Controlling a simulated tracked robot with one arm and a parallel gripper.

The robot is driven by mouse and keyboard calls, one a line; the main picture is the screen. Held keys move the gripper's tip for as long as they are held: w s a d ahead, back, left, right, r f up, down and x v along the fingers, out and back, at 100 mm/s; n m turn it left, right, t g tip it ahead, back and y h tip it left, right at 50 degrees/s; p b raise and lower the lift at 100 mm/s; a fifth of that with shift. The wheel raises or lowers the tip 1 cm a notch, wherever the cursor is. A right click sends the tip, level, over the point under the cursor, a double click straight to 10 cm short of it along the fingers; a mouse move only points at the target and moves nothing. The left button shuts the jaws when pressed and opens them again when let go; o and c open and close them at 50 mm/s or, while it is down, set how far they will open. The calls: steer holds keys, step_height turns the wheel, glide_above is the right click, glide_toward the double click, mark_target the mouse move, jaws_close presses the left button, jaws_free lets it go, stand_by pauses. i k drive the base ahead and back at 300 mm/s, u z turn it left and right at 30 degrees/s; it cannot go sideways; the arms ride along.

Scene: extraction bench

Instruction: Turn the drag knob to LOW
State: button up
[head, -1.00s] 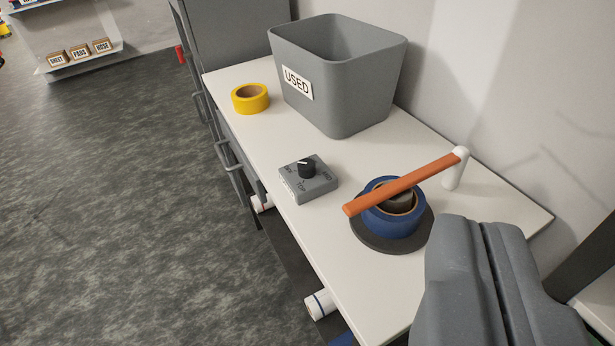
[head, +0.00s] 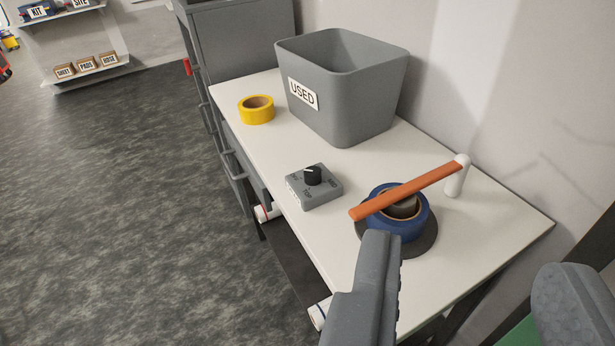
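The drag knob (head: 313,174) is a black round dial on a small grey box (head: 318,192) on the white bench. Labels are printed around it; one on the right looks like MED, the others are too small to read surely. A small pale mark shows on the dial's top, but I cannot tell which label it points to. My gripper (head: 472,258) is open and empty, its two grey fingers wide apart. It is in the near right of the view, nearer than the knob and not touching it.
An orange bar (head: 408,190) lies across a blue tape roll (head: 385,225) on a dark disc, reaching a white post (head: 457,176). A grey USED bin (head: 345,90) and yellow tape (head: 256,110) stand farther back. The white bench (head: 275,150) is clear around the knob box.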

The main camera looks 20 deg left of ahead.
mark_target(313, 176)
steer(key=k, duration=0.4)
steer(key=z, duration=1.7)
steer(key=k, duration=1.1)
steer(key=u, duration=0.95)
steer(key=i, duration=1.7)
